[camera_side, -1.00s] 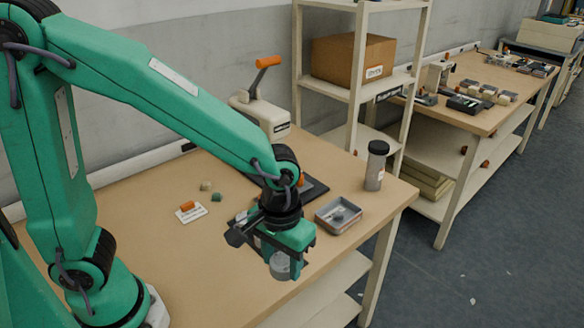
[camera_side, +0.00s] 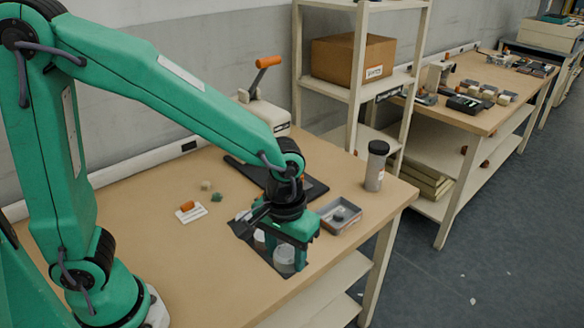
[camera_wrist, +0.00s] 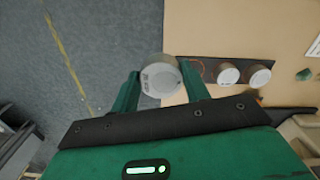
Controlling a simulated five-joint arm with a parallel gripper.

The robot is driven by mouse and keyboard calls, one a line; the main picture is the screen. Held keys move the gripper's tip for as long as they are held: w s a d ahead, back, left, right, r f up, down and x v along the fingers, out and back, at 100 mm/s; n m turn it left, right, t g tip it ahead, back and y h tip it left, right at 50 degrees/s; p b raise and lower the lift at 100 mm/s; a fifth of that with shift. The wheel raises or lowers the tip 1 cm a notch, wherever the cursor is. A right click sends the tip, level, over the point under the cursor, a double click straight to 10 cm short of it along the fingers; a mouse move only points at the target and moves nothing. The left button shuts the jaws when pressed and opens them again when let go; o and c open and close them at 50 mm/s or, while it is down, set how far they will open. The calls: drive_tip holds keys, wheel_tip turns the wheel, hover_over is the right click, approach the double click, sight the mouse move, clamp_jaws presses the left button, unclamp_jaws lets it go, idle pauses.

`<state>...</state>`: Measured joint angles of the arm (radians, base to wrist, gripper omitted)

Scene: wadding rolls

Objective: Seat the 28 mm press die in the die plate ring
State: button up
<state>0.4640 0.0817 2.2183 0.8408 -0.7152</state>
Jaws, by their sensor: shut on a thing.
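My gripper (camera_side: 287,256) is shut on a pale grey round press die (camera_side: 284,262). In the wrist view the die (camera_wrist: 160,76), with dark lettering on its face, sits between the two green fingers of my gripper (camera_wrist: 160,88). The dark die plate (camera_wrist: 212,62) lies just right of it there. A thin copper-coloured ring (camera_wrist: 198,66) shows at its near end, partly covered by the right finger. In the side view the plate (camera_side: 262,255) lies under and behind my gripper; the ring cannot be made out there.
Two other pale dies (camera_wrist: 228,74) (camera_wrist: 259,76) stand on the plate in a row. A grey metal tray (camera_side: 338,216) is close right of my gripper, with a dark-capped bottle (camera_side: 376,166) behind. A lever press (camera_side: 264,105) stands at the back. The front table edge is close.

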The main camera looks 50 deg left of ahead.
drive_tip(key=w+a+n, duration=0.2)
drive_tip(key=w+a, duration=0.3)
drive_tip(key=a, duration=0.3)
drive_tip(key=w+a+f+n, duration=0.1)
drive_tip(key=w+a+n, duration=0.2)
drive_tip(key=w+a, duration=0.2)
drive_tip(key=w+a+n, duration=0.3)
drive_tip(key=w+a, duration=0.2)
drive_tip(key=a, duration=0.7)
drive_tip(key=shift+w+f, duration=0.2)
drive_tip(key=shift+w, duration=0.2)
drive_tip(key=shift+f, duration=0.2)
drive_tip(key=shift+f, duration=2.2)
drive_tip(key=shift+f, duration=0.9)
drive_tip(key=o, duration=1.3)
drive_tip(key=shift+o, duration=0.3)
